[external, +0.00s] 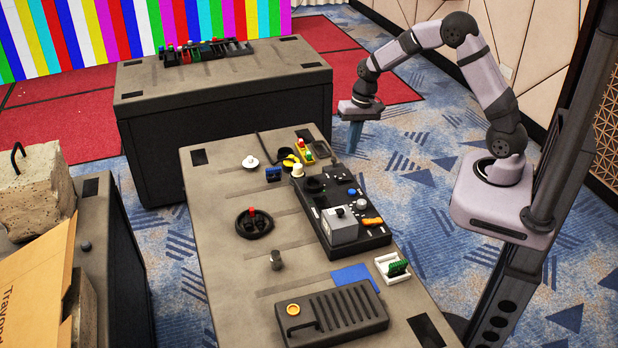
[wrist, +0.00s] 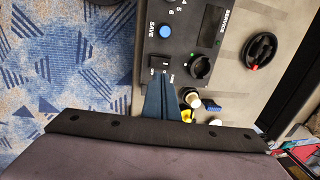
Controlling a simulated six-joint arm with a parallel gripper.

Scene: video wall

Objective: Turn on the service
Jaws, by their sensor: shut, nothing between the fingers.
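A black control panel (external: 335,238) lies on the near table; its end also shows in the wrist view (wrist: 187,44). There the word SERVICE is printed beside a dark rectangular window (wrist: 210,26). A blue button (wrist: 165,31) marked SAVE, a small black switch (wrist: 159,64) and a round black knob (wrist: 200,67) sit nearby. I cannot tell the switch's position. My gripper (external: 355,136) points down beyond the table's far right corner, with its blue fingers together and empty. In the wrist view its fingertips (wrist: 163,75) overlap the panel near the switch; contact cannot be told.
A grey box (external: 340,226) and an orange handle (external: 373,222) stand on the panel. A black handwheel (external: 254,223), yellow parts (external: 289,160) and a ridged black case (external: 335,318) share the table (external: 222,195).

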